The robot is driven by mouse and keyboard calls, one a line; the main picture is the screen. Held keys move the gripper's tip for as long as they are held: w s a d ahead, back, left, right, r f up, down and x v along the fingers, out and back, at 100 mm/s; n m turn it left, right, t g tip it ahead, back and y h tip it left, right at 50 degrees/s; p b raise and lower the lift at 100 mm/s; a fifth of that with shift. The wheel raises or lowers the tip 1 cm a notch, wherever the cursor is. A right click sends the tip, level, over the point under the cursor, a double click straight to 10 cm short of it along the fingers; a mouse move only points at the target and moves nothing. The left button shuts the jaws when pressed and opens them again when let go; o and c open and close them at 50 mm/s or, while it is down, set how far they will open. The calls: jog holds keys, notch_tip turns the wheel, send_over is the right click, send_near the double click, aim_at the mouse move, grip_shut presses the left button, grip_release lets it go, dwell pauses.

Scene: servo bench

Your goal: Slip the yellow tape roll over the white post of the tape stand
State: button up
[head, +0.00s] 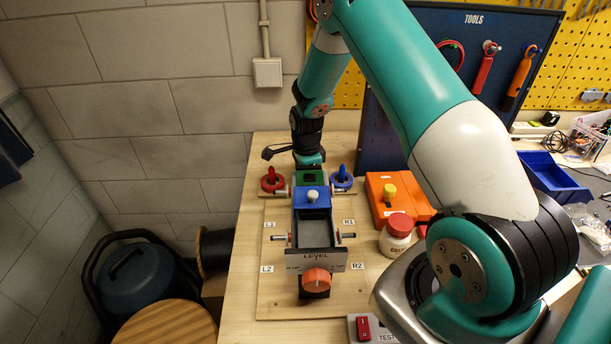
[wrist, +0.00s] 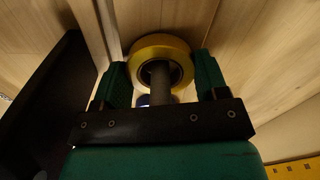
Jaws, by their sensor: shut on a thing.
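The yellow tape roll (wrist: 147,43) shows in the wrist view between the two green fingers of my gripper (wrist: 160,64), which is shut on it. A dark ring lines its hole. A grey cylinder (wrist: 161,83) shows at the hole and reaches toward my gripper's palm. I cannot tell whether it is the white post or whether the roll sits around it. In the head view my gripper (head: 309,160) points down at the back of the bench. The roll and the tape stand cannot be made out there.
A fixture with a blue block (head: 311,205), a red ring (head: 273,180) and a blue ring (head: 342,180) stands in front of my gripper. An orange case (head: 385,213) and a red-lidded jar (head: 396,240) are to the right. The bench's left strip (head: 243,270) is clear.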

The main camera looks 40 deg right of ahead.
jog(key=o, duration=1)
jog(key=shift+c, duration=0.5)
jog(key=shift+r, duration=0.1)
jog(key=shift+s+r+p, duration=0.1)
jog(key=shift+r+p, duration=3.3)
jog(key=shift+r, duration=1.6)
